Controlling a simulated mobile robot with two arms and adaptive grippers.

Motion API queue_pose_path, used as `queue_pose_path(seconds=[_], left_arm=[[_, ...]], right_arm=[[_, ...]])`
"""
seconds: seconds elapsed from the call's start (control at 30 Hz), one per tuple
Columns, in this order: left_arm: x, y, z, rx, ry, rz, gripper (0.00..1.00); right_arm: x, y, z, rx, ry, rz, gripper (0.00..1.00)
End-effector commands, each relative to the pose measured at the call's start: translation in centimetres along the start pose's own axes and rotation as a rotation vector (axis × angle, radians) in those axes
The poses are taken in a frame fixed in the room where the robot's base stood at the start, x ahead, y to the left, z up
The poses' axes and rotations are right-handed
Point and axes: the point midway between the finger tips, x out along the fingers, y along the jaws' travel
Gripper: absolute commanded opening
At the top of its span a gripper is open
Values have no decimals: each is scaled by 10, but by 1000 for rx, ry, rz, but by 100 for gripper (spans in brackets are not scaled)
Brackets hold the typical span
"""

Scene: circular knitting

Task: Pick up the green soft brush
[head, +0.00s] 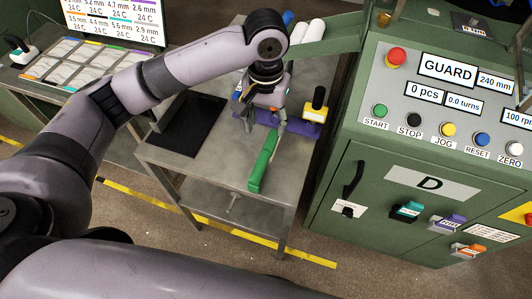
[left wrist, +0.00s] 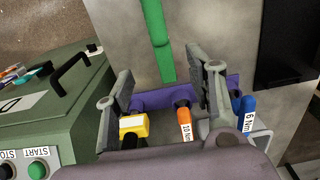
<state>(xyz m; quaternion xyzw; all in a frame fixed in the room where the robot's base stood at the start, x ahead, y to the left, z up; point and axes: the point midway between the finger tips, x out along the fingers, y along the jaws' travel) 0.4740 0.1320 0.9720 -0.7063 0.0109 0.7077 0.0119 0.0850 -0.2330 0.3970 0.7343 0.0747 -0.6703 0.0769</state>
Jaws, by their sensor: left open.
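The green soft brush (head: 263,162) lies on the grey metal table near its front right edge. In the left wrist view the brush (left wrist: 157,35) runs from the top edge down toward the space between my fingers. My left gripper (head: 266,117) is open and empty, pointing down over the table, behind the brush in the head view. In the left wrist view its two fingers (left wrist: 165,80) stand apart, and the near end of the brush appears between them. I cannot tell its height above the table. My right gripper is not in view.
A purple holder (head: 306,130) with a yellow-handled tool (head: 318,98) stands close to the gripper. Orange (left wrist: 184,120) and blue (left wrist: 248,108) torque tools stand there too. A black mat (head: 188,125) lies left. A green machine cabinet (head: 350,150) stands right of the table.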

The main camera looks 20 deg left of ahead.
Motion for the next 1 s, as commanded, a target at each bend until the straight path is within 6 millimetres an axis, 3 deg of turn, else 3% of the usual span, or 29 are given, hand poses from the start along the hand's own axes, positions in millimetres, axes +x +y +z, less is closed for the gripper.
queue_pose_path(seconds=[0.1,0.3,0.57,0.83,1.0], left_arm=[[28,0,1,0,-4,-2,50],[64,0,0,1,-1,0,50],[83,0,1,2,0,1,50],[121,-1,5,1,1,-1,50],[130,-1,4,3,3,0,50]], right_arm=[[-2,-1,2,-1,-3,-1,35],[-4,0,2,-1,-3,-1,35],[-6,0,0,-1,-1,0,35],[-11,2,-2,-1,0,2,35],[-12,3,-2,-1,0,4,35]])
